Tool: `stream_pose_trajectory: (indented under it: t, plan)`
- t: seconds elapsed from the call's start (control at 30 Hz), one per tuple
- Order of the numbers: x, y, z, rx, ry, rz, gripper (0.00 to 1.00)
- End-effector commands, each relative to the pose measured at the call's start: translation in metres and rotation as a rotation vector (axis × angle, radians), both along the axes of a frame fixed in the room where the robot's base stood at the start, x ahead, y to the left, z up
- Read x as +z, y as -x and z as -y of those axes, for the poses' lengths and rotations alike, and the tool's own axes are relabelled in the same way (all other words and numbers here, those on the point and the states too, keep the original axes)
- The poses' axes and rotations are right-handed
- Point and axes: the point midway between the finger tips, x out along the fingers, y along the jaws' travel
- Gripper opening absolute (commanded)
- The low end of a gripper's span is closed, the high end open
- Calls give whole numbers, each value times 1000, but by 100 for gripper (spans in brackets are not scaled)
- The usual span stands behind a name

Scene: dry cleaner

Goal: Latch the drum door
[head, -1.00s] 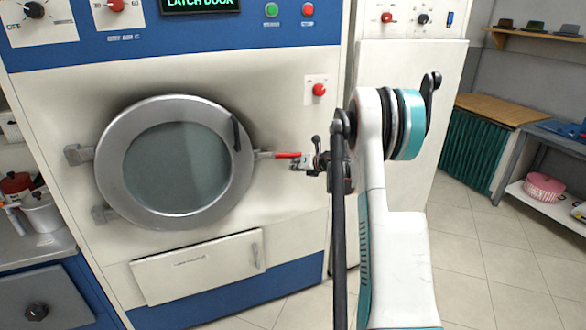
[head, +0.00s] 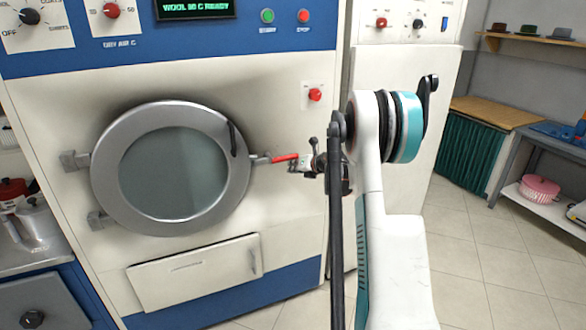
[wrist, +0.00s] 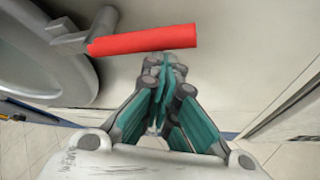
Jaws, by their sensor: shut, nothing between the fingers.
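The round drum door (head: 101,180) has a grey metal ring and a dark glass window, and it lies closed against the white machine front. Its latch handle with a red grip (head: 284,158) sticks out at the door's right side, close to level. In the wrist view the red grip (wrist: 145,40) lies across the top, just beyond my fingertips. My gripper (wrist: 165,62) is shut and empty, its tips at or very near the lower edge of the grip; I cannot tell whether they touch. In the head view my gripper (head: 301,162) is at the grip's right end.
The display (head: 195,8) reads something like "WOOL 30 C READY". A red button (head: 315,95) sits above the latch. A second white machine (head: 400,130) stands right, behind my arm. Tiled floor is clear at right.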

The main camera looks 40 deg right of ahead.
Motion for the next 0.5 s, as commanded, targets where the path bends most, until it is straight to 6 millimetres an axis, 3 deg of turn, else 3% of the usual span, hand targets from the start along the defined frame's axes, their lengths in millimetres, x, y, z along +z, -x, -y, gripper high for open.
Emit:
stream_pose_trajectory:
  t: [0.17,0.4,0.5]
  plan:
    - [-11,-2,-1,-4,0,4,0]
    - [-46,-6,-11,2,0,0,0]
    - [-26,13,-16,3,0,-1,0]
